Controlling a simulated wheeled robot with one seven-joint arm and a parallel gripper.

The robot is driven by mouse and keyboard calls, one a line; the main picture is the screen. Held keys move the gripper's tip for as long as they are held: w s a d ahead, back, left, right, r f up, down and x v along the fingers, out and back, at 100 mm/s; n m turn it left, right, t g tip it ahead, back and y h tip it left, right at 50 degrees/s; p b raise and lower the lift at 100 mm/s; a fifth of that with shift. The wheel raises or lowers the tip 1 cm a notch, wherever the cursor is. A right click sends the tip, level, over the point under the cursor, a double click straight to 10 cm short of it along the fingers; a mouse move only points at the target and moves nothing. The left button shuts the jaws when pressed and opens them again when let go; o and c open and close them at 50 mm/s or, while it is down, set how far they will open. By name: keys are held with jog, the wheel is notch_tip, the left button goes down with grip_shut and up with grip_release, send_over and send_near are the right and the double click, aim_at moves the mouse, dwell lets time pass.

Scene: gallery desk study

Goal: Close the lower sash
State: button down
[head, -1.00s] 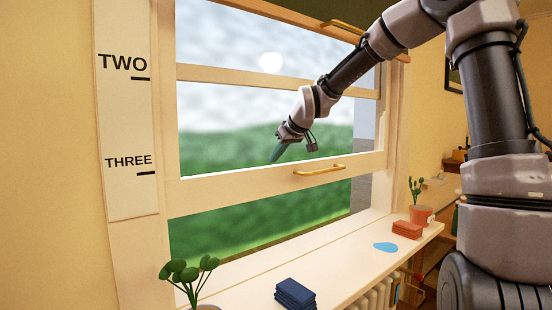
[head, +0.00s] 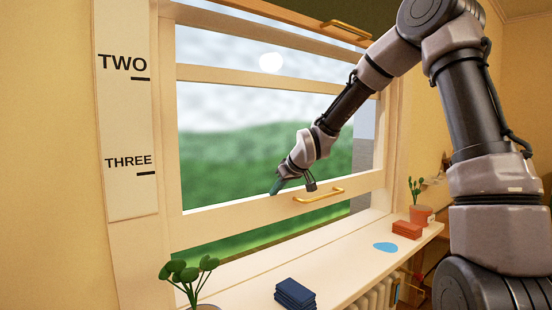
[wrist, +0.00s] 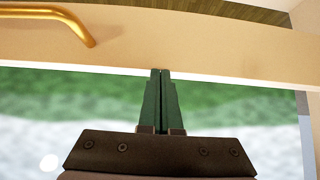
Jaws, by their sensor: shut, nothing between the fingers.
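The lower sash (head: 240,213) is a cream frame whose bottom rail carries a brass handle (head: 319,194). A gap with green outdoors shows between that rail and the sill, so the sash stands partly raised. My gripper (head: 274,191) is shut and empty, its green fingers pointing down at the top edge of the bottom rail, left of the handle. In the wrist view the shut fingers (wrist: 161,74) reach the rail's edge (wrist: 200,45), and the handle (wrist: 70,20) is at the upper left. Whether the fingertips press on the rail is hard to tell.
The sill (head: 350,262) holds a dark blue stack (head: 294,293), a light blue flat piece (head: 385,247), a red-orange block (head: 407,229) and potted plants at both ends. A strip marked TWO and THREE (head: 127,110) is left of the window. Another brass handle (head: 345,29) is above.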

aim_at(273, 221)
notch_tip(273, 221, down, 14)
dwell(0.5)
jog(key=r, duration=0.5)
jog(key=shift+s+d, duration=0.15)
jog(key=shift+d, duration=0.05)
jog(key=s+d+r+m+h, duration=0.4)
jog(key=s+d+r+m, duration=0.1)
jog(key=s+d+r, duration=1.1)
jog(key=s+d+r+m, duration=0.3)
jog(key=s, duration=0.5)
jog(key=s+d+r+m+y, duration=0.1)
jog(key=s+d+r+m, duration=0.2)
jog(key=s, duration=0.5)
jog(key=shift+s+d+r, duration=0.15)
jog(key=shift+s+r, duration=0.15)
jog(key=shift+r, duration=0.1)
